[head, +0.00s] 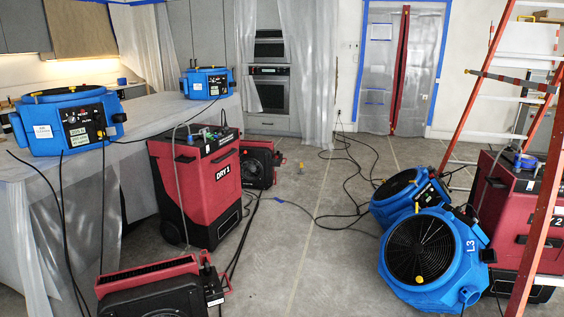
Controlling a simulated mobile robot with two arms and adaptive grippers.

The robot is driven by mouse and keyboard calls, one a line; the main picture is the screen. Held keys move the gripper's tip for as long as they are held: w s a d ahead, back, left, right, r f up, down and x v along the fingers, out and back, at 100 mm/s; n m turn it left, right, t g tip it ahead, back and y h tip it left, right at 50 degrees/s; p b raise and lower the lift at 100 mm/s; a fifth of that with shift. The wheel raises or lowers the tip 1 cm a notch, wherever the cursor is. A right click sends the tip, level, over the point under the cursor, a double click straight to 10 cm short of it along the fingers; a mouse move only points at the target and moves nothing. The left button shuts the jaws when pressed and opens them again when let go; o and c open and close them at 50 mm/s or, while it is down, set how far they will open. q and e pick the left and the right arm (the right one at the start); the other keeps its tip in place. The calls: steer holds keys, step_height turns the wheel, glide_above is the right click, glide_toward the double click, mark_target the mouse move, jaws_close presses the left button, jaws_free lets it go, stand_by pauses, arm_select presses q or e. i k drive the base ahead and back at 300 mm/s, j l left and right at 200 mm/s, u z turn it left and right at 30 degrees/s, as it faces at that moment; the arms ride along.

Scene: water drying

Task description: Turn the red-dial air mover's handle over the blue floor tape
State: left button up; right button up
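Several air movers are in view, and I cannot make out a red dial on any of them. Two blue ones stand on the covered counter, one near left (38,135) and one farther back (197,84). A blue one marked L3 (468,265) stands on the floor at right, with another blue one (390,206) behind it. Two red and black ones are on the floor, one at front left (150,300) and one (257,170) beside the DRY 1 unit. A small blue mark (279,200), possibly floor tape, lies mid-floor. Neither gripper is in view.
The red DRY 1 unit (217,180) stands by the plastic-draped counter (150,107). Another red unit (510,200) stands behind an orange ladder (541,220) at right. Black cords (345,160) cross the floor. The centre floor (300,260) is mostly clear.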

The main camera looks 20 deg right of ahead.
mark_target(257, 167)
steer(key=i+l+z, duration=0.35)
steer(key=i, duration=0.65)
steer(key=i+z, duration=0.4)
steer(key=i, duration=2.95)
